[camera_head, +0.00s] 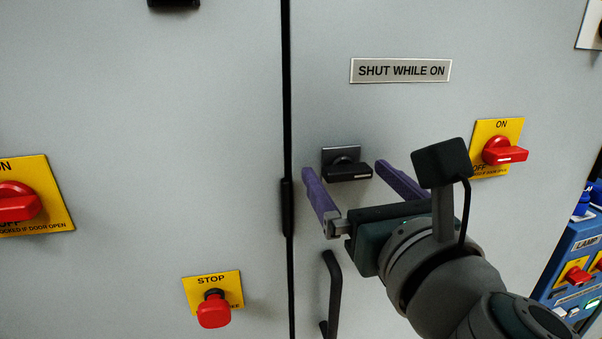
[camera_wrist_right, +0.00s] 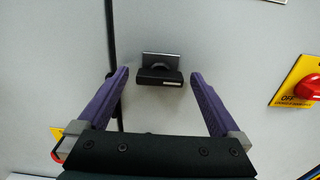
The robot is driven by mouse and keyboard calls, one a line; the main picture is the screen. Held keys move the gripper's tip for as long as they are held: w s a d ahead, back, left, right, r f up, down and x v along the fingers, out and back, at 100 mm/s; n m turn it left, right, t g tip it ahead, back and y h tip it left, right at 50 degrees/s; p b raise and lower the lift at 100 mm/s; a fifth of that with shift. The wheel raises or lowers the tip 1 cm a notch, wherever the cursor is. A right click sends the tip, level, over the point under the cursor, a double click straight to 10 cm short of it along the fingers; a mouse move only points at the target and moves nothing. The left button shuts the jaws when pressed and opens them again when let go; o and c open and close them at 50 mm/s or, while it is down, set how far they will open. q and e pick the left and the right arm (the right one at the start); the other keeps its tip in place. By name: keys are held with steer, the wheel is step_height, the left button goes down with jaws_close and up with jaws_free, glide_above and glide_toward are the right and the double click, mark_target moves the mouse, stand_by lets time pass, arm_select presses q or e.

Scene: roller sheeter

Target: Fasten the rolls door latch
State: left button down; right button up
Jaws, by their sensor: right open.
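The door latch (camera_head: 346,170) is a small black turn handle on a dark square plate, on the grey right-hand door near the seam. Its handle lies roughly horizontal. It also shows in the right wrist view (camera_wrist_right: 160,77), ahead of and between the fingertips. My right gripper (camera_head: 343,169) has purple fingers spread wide, one to each side of the latch in the picture. In the right wrist view the right gripper (camera_wrist_right: 160,75) is open and empty, and the fingers do not appear to touch the latch. My left gripper is not in view.
A black door handle (camera_head: 333,295) sits below the latch. A red stop button (camera_head: 213,310) is at lower left. Red rotary switches on yellow plates are at right (camera_head: 503,152) and left (camera_head: 15,203). A blue control panel (camera_head: 575,255) stands at far right. A "SHUT WHILE ON" sign (camera_head: 401,70) is above.

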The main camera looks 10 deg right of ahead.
steer(key=c, duration=1.4)
